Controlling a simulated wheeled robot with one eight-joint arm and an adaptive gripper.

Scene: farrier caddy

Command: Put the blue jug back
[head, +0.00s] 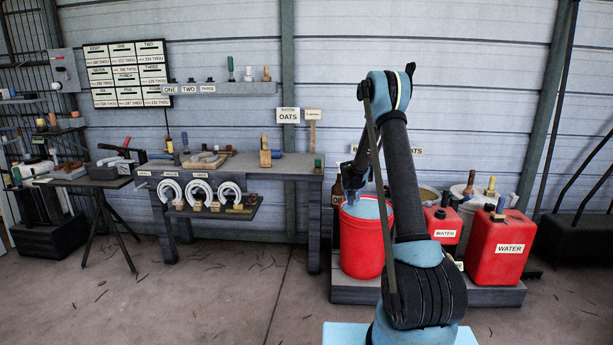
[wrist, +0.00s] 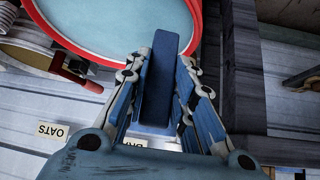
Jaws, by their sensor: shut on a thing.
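My gripper (wrist: 158,80) is shut on a long, dark blue piece (wrist: 157,75), which I take to be part of the blue jug. The rest of the jug's shape does not show clearly. In the head view my gripper (head: 353,190) points down over the red bucket (head: 361,250), close to its rim, and the jug cannot be made out there. The bucket has a pale blue surface inside. Its red rim (wrist: 82,52) and that surface fill the top of the wrist view, behind the held piece.
Red water containers (head: 500,248) stand right of the bucket on a low dark platform (head: 420,294). A workbench (head: 290,166) with horseshoes on a lower shelf stands to the left. A dark post (wrist: 243,70) is close right of my gripper in the wrist view.

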